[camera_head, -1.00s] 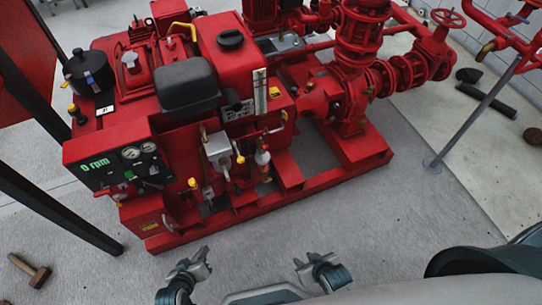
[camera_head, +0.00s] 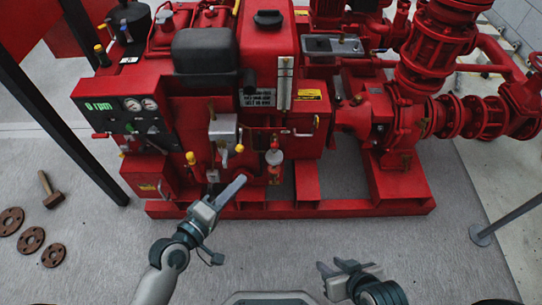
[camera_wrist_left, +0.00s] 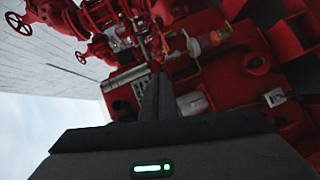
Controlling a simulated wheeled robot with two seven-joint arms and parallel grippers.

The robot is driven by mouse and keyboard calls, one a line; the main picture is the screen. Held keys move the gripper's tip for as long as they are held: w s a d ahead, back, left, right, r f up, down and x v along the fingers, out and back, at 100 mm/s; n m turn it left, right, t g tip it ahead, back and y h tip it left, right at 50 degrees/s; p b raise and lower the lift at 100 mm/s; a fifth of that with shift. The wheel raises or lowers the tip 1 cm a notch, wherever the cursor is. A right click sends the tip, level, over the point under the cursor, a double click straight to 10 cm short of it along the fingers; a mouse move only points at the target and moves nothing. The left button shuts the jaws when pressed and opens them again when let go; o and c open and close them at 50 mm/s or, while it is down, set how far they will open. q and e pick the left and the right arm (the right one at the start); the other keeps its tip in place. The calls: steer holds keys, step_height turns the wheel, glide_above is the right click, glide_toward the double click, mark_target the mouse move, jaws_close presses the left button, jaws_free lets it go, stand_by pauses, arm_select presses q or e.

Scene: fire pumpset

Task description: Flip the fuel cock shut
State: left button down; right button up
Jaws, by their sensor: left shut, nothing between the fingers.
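The red pump set's engine front carries small valves and pipes below the tank. A thin pipe (camera_head: 290,132) runs under the upright sight gauge (camera_head: 285,82), with a small brass-coloured lever (camera_head: 316,122) at its right end. A filter with a pale bowl (camera_head: 274,157) hangs below the pipe. I cannot tell for sure which fitting is the fuel cock. My left gripper (camera_head: 240,181) is shut and empty, below and left of the filter, apparently not touching it. Its shut fingers also show in the left wrist view (camera_wrist_left: 158,98). My right gripper (camera_head: 342,270) is open and empty, low over the floor.
A grey metal box (camera_head: 223,128) and yellow-tipped levers (camera_head: 190,158) crowd the space left of the filter. The red base rail (camera_head: 330,208) runs along the front. The floor between is clear.

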mark_target(273, 147)
arm_select(q)
steer(key=shift+w, duration=0.15)
